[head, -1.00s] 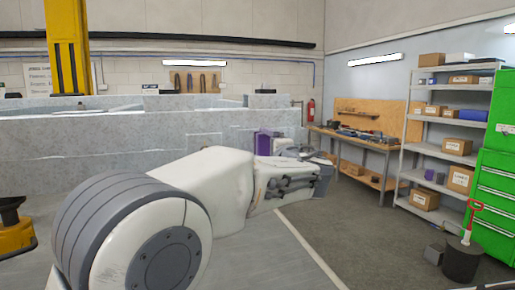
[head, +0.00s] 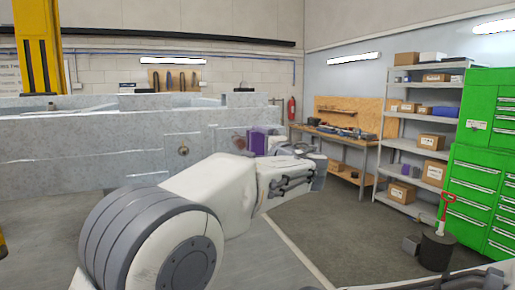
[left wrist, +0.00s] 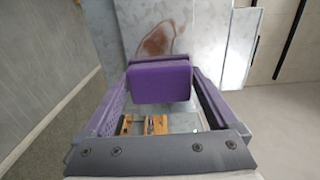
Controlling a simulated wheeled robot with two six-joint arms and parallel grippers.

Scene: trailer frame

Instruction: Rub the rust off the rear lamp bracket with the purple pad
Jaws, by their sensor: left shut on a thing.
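The purple pad (left wrist: 160,83) is held between the fingers of my left gripper (left wrist: 162,76), which is shut on it. In the head view the pad (head: 257,142) shows just beyond the gripper, close to the trailer's grey end. A reddish-brown rust patch (left wrist: 157,41) lies on a grey metal plate (left wrist: 190,28), just past the pad in the left wrist view. In the head view the rust shows faintly left of the pad (head: 239,142). I cannot tell whether pad and plate touch. My right gripper is out of view.
The grey trailer frame (head: 80,135) spans the left. A workbench (head: 340,135), shelves with boxes (head: 415,147) and a green tool cabinet (head: 480,190) stand at the right. Open floor (head: 345,215) lies between. A dark stump-like stand (head: 436,252) is at lower right.

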